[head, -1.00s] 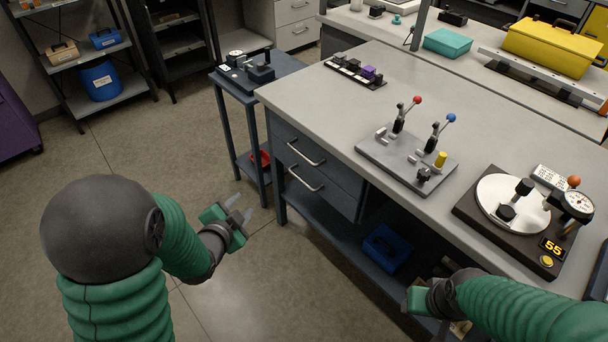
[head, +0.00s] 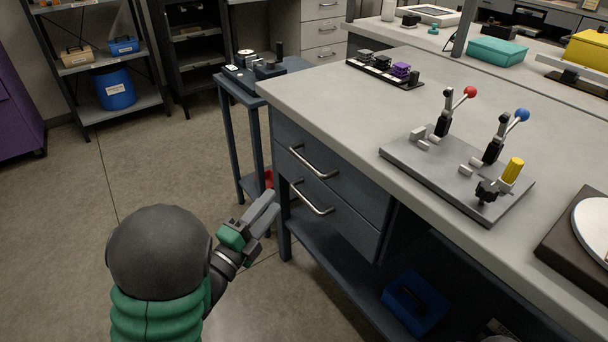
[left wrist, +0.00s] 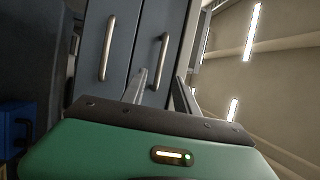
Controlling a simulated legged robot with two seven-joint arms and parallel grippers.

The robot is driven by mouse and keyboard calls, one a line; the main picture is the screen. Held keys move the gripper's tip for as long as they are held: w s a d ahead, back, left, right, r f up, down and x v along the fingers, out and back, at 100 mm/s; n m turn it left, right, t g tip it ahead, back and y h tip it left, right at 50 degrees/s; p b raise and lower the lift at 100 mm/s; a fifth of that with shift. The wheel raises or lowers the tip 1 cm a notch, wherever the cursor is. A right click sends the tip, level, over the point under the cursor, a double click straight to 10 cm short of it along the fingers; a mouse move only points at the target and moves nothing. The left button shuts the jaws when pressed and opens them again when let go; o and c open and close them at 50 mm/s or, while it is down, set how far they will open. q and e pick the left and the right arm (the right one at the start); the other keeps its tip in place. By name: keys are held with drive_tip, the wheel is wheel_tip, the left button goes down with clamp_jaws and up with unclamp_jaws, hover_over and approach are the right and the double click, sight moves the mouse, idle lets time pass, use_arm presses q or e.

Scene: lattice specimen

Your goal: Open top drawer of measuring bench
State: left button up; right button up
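The measuring bench (head: 330,100) has two dark blue-grey drawers under its left end. The top drawer (head: 345,180) looks shut and has a silver bar handle (head: 313,163). The lower drawer (head: 335,222) also looks shut, with its own handle (head: 311,199). My left gripper (head: 268,205) is in front of and left of the drawers, apart from both handles. In the left wrist view its fingers (left wrist: 160,88) are spread and empty, pointing toward the drawer fronts; the top handle (left wrist: 158,60) stands just beyond them. My right gripper is out of view.
A small side table (head: 240,90) stands left of the bench. A blue bin (head: 415,302) sits on the bench's lower shelf. The bench top holds a plate with levers (head: 455,175) and a dark strip of small blocks (head: 385,72). Floor to the left is open.

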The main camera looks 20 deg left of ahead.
sight(306, 160)
use_arm(q)
drive_tip(key=shift+d+b+x, duration=0.2)
drive_tip(key=shift+b+x, duration=0.8)
drive_tip(key=shift+x, duration=2.75)
drive_tip(key=shift+d+b+x, duration=0.2)
drive_tip(key=shift+b+x, duration=0.75)
drive_tip(key=shift+x, duration=2.8)
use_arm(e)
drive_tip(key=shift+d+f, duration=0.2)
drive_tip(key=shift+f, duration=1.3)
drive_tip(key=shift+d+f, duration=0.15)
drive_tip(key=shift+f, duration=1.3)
use_arm(q)
drive_tip(key=shift+s+r, duration=0.1)
drive_tip(key=shift+s, duration=0.05)
clamp_jaws()
drive_tip(key=shift+f, duration=0.2)
